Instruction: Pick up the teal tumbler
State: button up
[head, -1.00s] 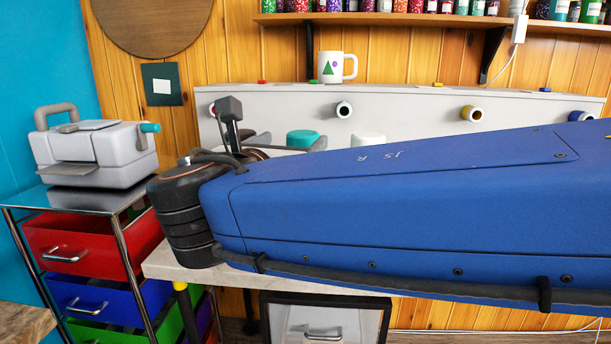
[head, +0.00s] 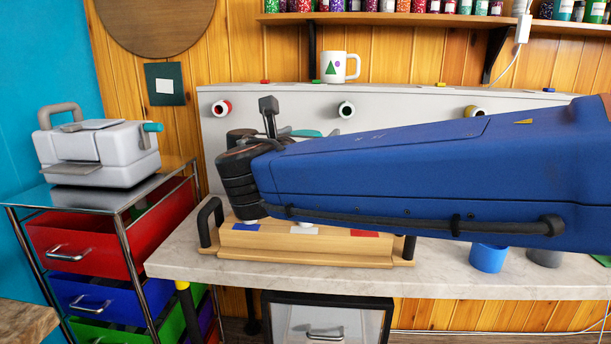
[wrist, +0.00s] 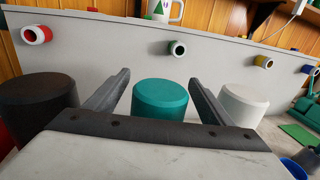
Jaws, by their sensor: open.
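The teal tumbler (wrist: 160,98) stands upside down or lidded, its flat top up, in the middle of the wrist view. A black tumbler (wrist: 38,100) stands to its left and a white tumbler (wrist: 243,103) to its right. My gripper (wrist: 158,82) is open, with one finger on each side of the teal tumbler in the picture; I cannot tell whether it is touched. In the head view a teal bit (head: 305,133) shows just above my blue arm, which hides most of the tumblers.
A wooden tray (head: 240,262) with black handles lies at the table's front. A blue cup (head: 488,258) and a dark cup (head: 543,257) stand to the right. Behind is a grey panel (head: 390,101) with vinyl rolls, and a white mug (head: 335,68) on top.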

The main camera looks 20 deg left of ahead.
jog(key=shift+w+r, duration=0.1)
jog(key=shift+w, duration=0.55)
jog(key=c, duration=1.8)
notch_tip(320, 180, up, 10)
jog(key=shift+c, duration=0.2)
